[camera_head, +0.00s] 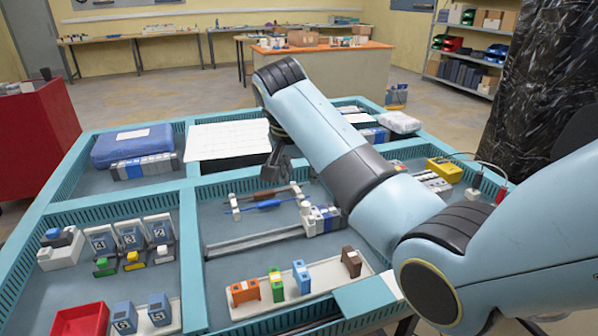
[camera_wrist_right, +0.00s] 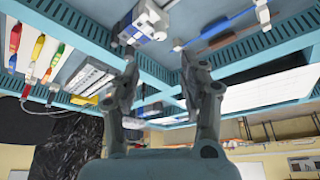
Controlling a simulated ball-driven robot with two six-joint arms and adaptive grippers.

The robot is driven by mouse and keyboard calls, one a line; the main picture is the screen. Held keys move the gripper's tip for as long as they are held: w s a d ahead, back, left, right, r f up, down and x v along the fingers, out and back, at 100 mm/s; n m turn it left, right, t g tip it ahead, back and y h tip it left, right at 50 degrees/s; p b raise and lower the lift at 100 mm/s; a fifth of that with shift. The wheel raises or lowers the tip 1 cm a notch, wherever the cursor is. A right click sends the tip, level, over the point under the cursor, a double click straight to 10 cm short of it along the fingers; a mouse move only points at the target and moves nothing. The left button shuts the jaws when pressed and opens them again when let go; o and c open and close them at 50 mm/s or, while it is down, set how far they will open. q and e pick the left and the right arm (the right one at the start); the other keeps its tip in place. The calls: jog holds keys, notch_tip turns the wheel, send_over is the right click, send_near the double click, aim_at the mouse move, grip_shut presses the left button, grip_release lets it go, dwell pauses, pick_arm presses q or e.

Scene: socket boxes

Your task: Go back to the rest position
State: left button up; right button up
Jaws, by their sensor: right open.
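My right arm (camera_head: 320,125) reaches in from the right over the blue divided table (camera_head: 190,205). My right gripper (camera_head: 277,165) is partly hidden behind the arm, above the middle of the table near the white sheet. In the right wrist view its two fingers (camera_wrist_right: 160,68) stand apart with nothing between them. That view looks across the table at a steep tilt. My left gripper is in neither view.
A white tray (camera_head: 325,275) holds several coloured blocks. Numbered boxes and a red bin (camera_head: 80,320) are at left, a blue case (camera_head: 132,145) farther back. A yellow device (camera_head: 445,169) stands right.

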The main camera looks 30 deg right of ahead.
dwell(0.3)
jog(key=s+a+f+n, duration=0.1)
jog(key=s+n, duration=0.1)
jog(key=s, duration=0.5)
jog(key=s+a+f+n+y, duration=0.1)
jog(key=s+f+n, duration=0.1)
jog(key=s, duration=0.6)
jog(key=s+f+n+t, duration=0.1)
jog(key=s+n, duration=0.3)
jog(key=s, duration=0.4)
jog(key=shift+s+a+f+y, duration=0.25)
jog(key=shift+a+f+y, duration=0.15)
jog(key=shift+f, duration=0.3)
jog(key=s+a+r+n, duration=0.2)
jog(key=s+r+n, duration=0.1)
jog(key=s, duration=0.6)
notch_tip(320, 180, down, 31)
jog(key=d+g+b, duration=0.1)
jog(key=d+b, duration=0.1)
jog(key=b, duration=0.4)
jog(key=s+d+f+g+y+b, duration=0.1)
jog(key=s+f+b, duration=0.5)
jog(key=s+f, duration=1.4)
notch_tip(320, 180, down, 4)
jog(key=shift+d+r+g, duration=0.1)
jog(key=shift+d+g, duration=0.1)
jog(key=shift+g, duration=0.2)
